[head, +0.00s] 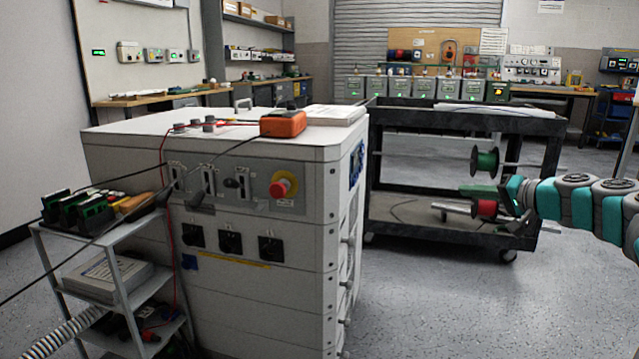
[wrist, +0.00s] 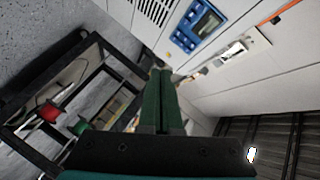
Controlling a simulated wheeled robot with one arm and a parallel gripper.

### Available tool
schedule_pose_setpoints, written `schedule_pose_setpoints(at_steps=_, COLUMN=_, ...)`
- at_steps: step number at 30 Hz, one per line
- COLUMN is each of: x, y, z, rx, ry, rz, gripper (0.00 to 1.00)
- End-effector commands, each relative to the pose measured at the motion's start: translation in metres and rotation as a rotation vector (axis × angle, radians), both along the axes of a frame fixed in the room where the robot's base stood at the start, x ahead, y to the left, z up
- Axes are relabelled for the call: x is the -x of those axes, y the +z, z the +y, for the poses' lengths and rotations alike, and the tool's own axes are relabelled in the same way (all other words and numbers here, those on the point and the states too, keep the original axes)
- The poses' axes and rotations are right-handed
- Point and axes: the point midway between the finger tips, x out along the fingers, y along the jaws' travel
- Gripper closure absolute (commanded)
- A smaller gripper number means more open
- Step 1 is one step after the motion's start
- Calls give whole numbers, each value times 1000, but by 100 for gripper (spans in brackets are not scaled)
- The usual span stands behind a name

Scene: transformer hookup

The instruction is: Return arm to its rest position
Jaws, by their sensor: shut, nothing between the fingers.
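My arm reaches in from the right in the head view, its teal and grey links stretched out level in front of the black cart. My gripper (head: 464,190) points left, with its green fingers seen small against the cart. In the wrist view my gripper (wrist: 160,73) shows its two green fingers side by side and touching, with nothing held between them. The dark palm fills the lower middle of that view.
A white cabinet (head: 255,245) with an orange meter (head: 283,124) on top stands left of my gripper. The black cart (head: 465,119) carries a green spool (head: 485,160) and a red spool (head: 487,208). The floor (head: 440,310) in front of the cart is clear.

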Motion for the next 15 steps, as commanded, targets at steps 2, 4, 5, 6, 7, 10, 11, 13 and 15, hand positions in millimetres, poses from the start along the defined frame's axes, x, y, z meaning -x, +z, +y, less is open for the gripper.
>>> schedule_pose_setpoints(at_steps=2, x=4, y=4, z=15, rx=10, ry=27, rz=9, gripper=100)
schedule_pose_setpoints(at_steps=4, x=8, y=6, z=30, rx=17, ry=53, rz=18, gripper=100)
schedule_pose_setpoints(at_steps=5, x=10, y=7, z=37, rx=21, ry=65, rz=23, gripper=100)
schedule_pose_setpoints(at_steps=6, x=12, y=9, z=46, rx=27, ry=81, rz=31, gripper=100)
schedule_pose_setpoints(at_steps=7, x=15, y=10, z=53, rx=32, ry=95, rz=36, gripper=100)
schedule_pose_setpoints(at_steps=10, x=25, y=13, z=81, rx=57, ry=144, rz=58, gripper=100)
schedule_pose_setpoints(at_steps=11, x=29, y=14, z=91, rx=64, ry=162, rz=66, gripper=100)
schedule_pose_setpoints(at_steps=13, x=40, y=16, z=114, rx=84, ry=204, rz=87, gripper=100)
schedule_pose_setpoints(at_steps=15, x=54, y=16, z=141, rx=116, ry=252, rz=114, gripper=100)
